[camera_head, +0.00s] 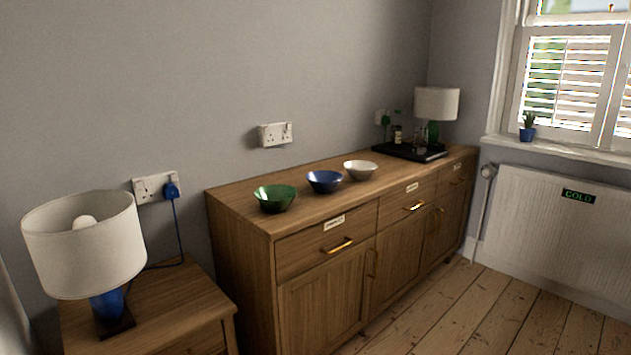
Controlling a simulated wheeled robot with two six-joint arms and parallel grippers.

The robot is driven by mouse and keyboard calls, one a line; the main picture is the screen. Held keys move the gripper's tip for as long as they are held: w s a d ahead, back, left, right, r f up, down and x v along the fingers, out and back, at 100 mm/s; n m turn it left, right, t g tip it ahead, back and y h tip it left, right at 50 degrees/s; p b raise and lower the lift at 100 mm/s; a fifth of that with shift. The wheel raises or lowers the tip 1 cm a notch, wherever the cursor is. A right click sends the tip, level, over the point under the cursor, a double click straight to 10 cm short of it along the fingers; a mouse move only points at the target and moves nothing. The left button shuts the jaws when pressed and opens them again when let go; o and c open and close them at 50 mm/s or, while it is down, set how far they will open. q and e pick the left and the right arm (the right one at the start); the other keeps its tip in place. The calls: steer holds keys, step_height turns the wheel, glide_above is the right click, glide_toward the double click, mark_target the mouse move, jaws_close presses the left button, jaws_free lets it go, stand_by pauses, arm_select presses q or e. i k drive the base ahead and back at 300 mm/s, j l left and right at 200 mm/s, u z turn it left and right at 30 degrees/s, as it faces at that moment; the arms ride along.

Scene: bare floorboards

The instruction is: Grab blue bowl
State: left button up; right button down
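The blue bowl (324,182) stands upright on top of the wooden sideboard (240,202). It is the middle one of a row of three bowls. A green bowl (274,199) stands to its left and nearer, and a white bowl (360,170) stands to its right and farther back. The blue bowl looks empty and is not covered by anything. Neither of my grippers shows in the head view.
A black tray (432,155) with bottles and a lamp (437,104) stand at the sideboard's far end. A bedside table (179,301) with a white-shaded lamp (84,246) is at front left. A radiator (560,240) is on the right. Floorboards (480,320) before the sideboard are clear.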

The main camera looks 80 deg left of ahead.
mark_target(324, 183)
steer(key=u, duration=2.55)
